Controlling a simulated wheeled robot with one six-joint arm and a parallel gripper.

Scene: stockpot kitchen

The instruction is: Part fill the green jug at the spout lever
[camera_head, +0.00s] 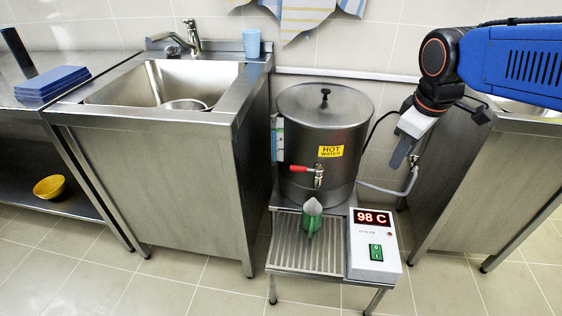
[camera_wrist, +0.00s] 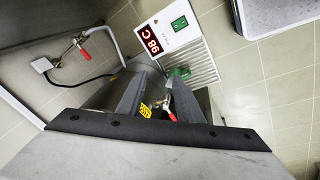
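The green jug (camera_head: 312,215) stands upright on the slatted drip grate (camera_head: 290,252), below the spout of the hot water boiler (camera_head: 325,110). Its top looks pale; its water level cannot be made out. The red spout lever (camera_head: 301,169) points to the left from the tap on the boiler's front. My gripper (camera_head: 400,155) is in the air to the right of the boiler, apart from lever and jug. In the wrist view my gripper (camera_wrist: 160,82) shows two grey fingers with an empty gap between them. The jug (camera_wrist: 180,73) and red lever (camera_wrist: 172,116) show beyond them.
A control box (camera_head: 374,243) reading 98 C with a green switch sits right of the grate. A hose (camera_head: 388,188) and cable run right of the boiler. A sink (camera_head: 165,82) with a blue cup (camera_head: 251,43) stands left. The floor (camera_head: 450,285) in front is clear.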

